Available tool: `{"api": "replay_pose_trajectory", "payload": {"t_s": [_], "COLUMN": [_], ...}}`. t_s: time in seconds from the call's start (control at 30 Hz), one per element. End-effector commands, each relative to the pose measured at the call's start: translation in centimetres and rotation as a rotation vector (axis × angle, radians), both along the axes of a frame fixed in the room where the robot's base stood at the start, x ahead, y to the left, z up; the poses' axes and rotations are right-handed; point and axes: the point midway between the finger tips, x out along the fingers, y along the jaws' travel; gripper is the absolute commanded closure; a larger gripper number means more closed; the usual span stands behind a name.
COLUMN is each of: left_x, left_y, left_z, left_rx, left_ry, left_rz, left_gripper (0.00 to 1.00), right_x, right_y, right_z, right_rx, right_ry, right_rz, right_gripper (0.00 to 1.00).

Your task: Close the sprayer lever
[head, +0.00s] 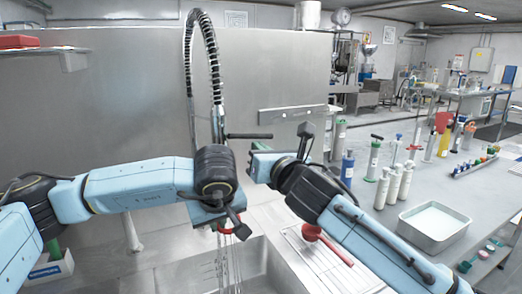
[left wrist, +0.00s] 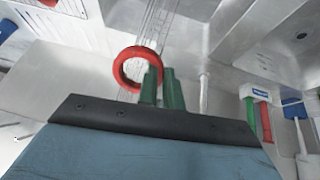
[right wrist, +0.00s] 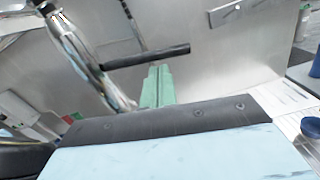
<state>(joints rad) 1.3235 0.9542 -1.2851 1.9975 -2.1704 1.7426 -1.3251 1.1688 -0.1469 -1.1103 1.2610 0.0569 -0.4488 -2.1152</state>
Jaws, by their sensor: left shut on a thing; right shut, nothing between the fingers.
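The sprayer has a tall coiled-spring hose (head: 213,75) at the sink, and thin water streams (head: 224,268) fall below its head. A red ring (left wrist: 122,68) is at the head's lower end; it also shows in the head view (head: 229,228). My left gripper (left wrist: 163,85) is shut on the ring's edge, with the sprayer head mostly hidden behind my wrist. A black bar-shaped lever (head: 248,136) sticks out sideways by the hose; it also shows in the right wrist view (right wrist: 146,56). My right gripper (right wrist: 157,84) is shut and empty, close below the bar; contact cannot be told.
The steel sink (head: 185,272) lies under my left gripper. Bottles (head: 393,185) and a white tray (head: 434,224) stand on the right counter. A steel panel (head: 265,85) rises behind.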

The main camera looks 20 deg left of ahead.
Motion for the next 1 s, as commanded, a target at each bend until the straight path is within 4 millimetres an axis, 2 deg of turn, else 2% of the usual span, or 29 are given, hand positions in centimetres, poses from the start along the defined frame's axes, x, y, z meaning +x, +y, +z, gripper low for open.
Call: {"api": "replay_pose_trajectory", "payload": {"t_s": [0.27,0.6,1.0], "left_x": [0.0,0.0,0.0], "left_y": [0.0,0.0,0.0], "left_z": [0.0,0.0,0.0], "left_rx": [0.0,0.0,0.0], "left_ry": [0.0,0.0,0.0], "left_rz": [0.0,0.0,0.0], "left_gripper": [1.0,1.0,1.0], "right_x": [0.0,0.4,0.4], "right_y": [0.0,-0.2,-0.2], "right_z": [0.0,1.9,2.5], "right_rx": [-0.001,-0.093,-0.111], "right_ry": [-0.001,-0.112,-0.144], "right_rz": [0.0,0.0,0.0], "right_gripper": [1.0,1.0,1.0]}}
